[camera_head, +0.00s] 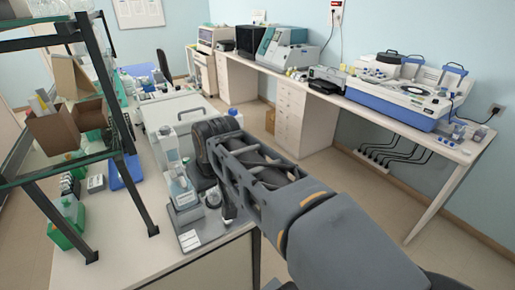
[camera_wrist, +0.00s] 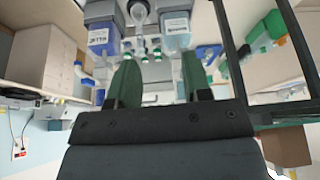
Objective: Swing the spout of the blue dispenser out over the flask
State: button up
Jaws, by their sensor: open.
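The wrist view looks upside down. In it, the blue dispenser (camera_wrist: 103,38) is a labelled bottle of dark blue liquid at upper left. Its blue spout (camera_wrist: 82,72) points left, away from the clear glass flask (camera_wrist: 138,15). The flask sits between this bottle and a paler blue bottle (camera_wrist: 177,35). My gripper (camera_wrist: 160,72) is open, its two green-padded fingers apart with nothing between them. In the head view my wrist hides the fingertips and apparently the blue dispenser; the paler bottle (camera_head: 180,190) shows left of my wrist.
A grey stand (camera_head: 200,236) bears the bottles near the bench's front edge. A dark-framed shelf (camera_head: 105,85) rises at left, with cardboard boxes (camera_head: 52,130) on it. A white box-shaped device (camera_head: 178,110) stands behind my wrist. Floor is open at right.

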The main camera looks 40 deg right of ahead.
jog(key=w+d+r+m+b, duration=0.15)
jog(key=w+d+r, duration=0.25)
jog(key=d, duration=0.6)
jog(key=w+d+r+b, duration=0.3)
jog(key=w+d, duration=0.1)
jog(key=d, duration=0.5)
jog(key=x, duration=0.8)
jog(key=p+x, duration=0.1)
jog(key=x, duration=0.4)
jog(key=shift+s+d, duration=0.1)
jog(key=shift+d, duration=0.25)
grip_shut()
